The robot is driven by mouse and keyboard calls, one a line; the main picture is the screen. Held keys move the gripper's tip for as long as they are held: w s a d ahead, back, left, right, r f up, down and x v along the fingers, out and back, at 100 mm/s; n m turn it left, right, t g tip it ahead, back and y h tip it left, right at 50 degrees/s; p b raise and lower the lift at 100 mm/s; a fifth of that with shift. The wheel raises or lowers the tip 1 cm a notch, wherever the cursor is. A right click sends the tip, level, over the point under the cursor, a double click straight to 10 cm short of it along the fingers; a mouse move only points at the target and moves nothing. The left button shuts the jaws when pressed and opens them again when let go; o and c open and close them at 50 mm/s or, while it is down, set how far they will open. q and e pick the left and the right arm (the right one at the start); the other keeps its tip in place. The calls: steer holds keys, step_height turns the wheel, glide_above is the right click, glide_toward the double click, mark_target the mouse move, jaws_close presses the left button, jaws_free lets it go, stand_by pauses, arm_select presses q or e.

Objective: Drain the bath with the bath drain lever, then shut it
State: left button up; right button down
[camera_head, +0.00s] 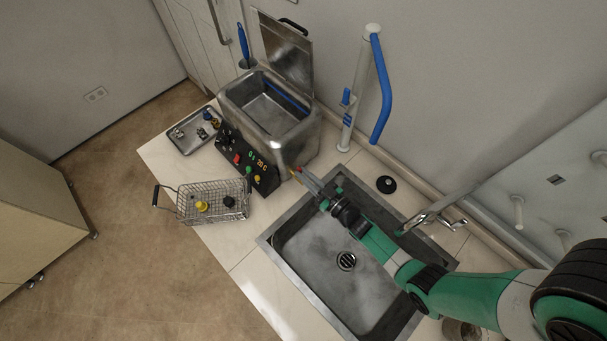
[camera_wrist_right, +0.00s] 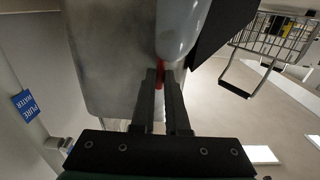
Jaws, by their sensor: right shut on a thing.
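The bath (camera_head: 312,142) is a steel ultrasonic-type tank with its lid (camera_head: 285,48) raised and a control panel (camera_head: 245,160) on its front. My right gripper (camera_head: 299,174) reaches across the sink to the bath's lower right corner. In the right wrist view its two fingers are shut on the small red bath drain lever (camera_wrist_right: 160,76), beside the bath's grey wall (camera_wrist_right: 110,60). Most of the lever is hidden by the fingers. The water level inside the bath cannot be made out. My left gripper is not in view.
A sink (camera_head: 318,232) with a tap (camera_head: 432,214) lies under my right arm. A wire basket (camera_head: 190,213) stands in front of the bath, and a small tray (camera_head: 180,137) lies left of it. A white post with a blue hose (camera_head: 381,95) stands behind.

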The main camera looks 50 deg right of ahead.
stand_by(0.4)
steer(key=c, duration=0.9)
jaws_free()
steer(key=shift+s+a+p, duration=0.25)
steer(key=shift+s+p, duration=0.1)
steer(key=shift+s, duration=1.6)
steer(key=shift+s+a+p, duration=0.3)
steer(key=shift+s+p, duration=0.1)
steer(key=shift+s, duration=1.5)
steer(key=shift+s+a+p, duration=0.25)
steer(key=shift+s+p, duration=0.1)
steer(key=shift+s, duration=1.6)
